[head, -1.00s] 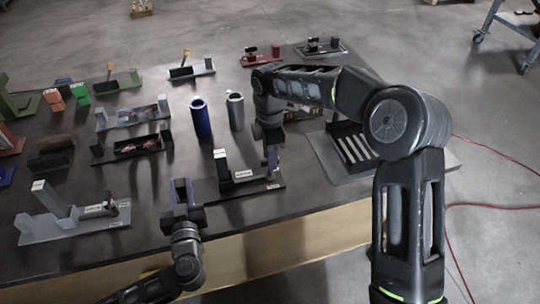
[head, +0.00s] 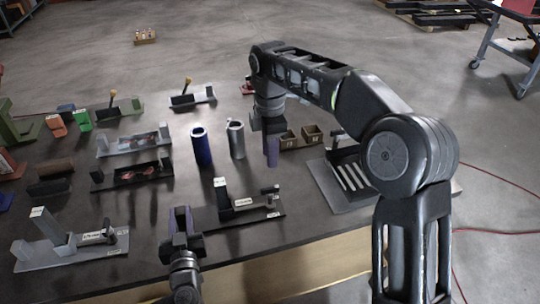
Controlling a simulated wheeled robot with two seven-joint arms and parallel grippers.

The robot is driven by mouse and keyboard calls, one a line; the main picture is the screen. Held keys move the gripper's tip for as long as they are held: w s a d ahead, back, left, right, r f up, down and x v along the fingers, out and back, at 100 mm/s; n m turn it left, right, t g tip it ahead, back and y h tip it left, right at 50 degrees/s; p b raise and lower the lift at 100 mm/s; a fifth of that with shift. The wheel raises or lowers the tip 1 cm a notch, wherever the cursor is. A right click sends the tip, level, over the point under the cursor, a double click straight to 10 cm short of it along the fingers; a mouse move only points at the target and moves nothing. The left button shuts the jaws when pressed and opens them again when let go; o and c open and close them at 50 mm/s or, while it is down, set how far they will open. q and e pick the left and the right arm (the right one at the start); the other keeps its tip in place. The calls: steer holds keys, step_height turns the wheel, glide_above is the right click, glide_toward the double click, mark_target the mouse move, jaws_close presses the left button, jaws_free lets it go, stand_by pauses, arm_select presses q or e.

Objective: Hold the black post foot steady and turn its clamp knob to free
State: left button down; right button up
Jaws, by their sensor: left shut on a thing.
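The black post foot (head: 236,212) lies near the table's front edge. It has a flat base, an upright post at its left and a white label. Its clamp knob (head: 271,196) is a small dark part at the right end; how far it is turned is too small to tell. My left gripper (head: 181,222) is at the left end of the base and shut on the foot there; the contact itself is partly hidden. My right gripper (head: 271,158) points down above and behind the knob, apart from it. Its fingers show edge-on, so their gap is hidden.
A grey post foot (head: 68,248) stands at the front left. Blue (head: 201,146) and silver (head: 236,139) cylinders stand behind the black foot.

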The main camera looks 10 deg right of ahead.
arm_select(q)
steer(key=c, duration=1)
jaws_free()
steer(key=shift+c, duration=0.2)
steer(key=s, duration=0.7)
steer(key=shift+s, duration=0.25)
steer(key=shift+d, duration=0.1)
